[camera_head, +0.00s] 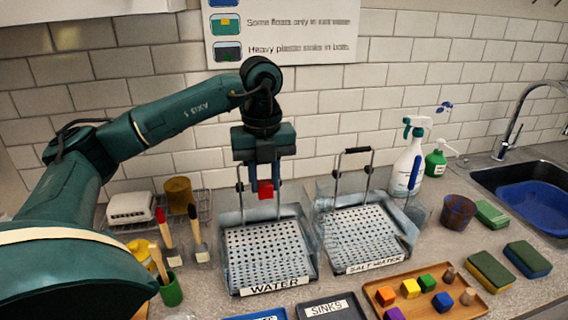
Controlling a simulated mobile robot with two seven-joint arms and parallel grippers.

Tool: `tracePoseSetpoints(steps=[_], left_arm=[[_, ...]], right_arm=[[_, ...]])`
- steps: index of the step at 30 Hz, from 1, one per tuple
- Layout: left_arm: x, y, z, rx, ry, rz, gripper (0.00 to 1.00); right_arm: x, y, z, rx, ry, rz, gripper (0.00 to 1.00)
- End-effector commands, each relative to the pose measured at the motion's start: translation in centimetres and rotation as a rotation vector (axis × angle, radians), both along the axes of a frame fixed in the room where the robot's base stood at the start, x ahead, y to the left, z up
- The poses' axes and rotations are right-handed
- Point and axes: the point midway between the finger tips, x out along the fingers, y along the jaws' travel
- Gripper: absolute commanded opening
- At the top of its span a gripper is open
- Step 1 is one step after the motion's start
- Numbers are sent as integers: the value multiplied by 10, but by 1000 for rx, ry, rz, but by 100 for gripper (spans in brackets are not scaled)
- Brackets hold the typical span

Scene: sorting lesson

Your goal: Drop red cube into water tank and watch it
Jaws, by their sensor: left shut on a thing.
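My left gripper (265,181) points down and is shut on the red cube (266,190). It holds the cube in the air, over the back part of the water tank in this view. The water tank (243,291) is clear, carries a WATER label and has a perforated tray with an upright handle inside. I cannot tell the water level. My right gripper is not in view.
The salt water tank (372,268) stands to the right. A wooden tray (380,312) of coloured blocks, a SINKS tray (353,311) and a green brush cup (171,291) sit in front. Spray bottles (404,170), sponges (528,259) and a sink are at right.

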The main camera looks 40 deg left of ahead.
Motion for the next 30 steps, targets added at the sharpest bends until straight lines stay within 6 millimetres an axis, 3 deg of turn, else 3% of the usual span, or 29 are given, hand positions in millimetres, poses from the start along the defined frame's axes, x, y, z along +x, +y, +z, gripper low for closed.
tracePoseSetpoints(steps=[8, 30], left_arm=[[0, 1, -11, 1, 1, 6, 5], [0, 0, -88, 0, 0, 3, 5]], right_arm=[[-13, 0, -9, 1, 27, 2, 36], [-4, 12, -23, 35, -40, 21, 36]])
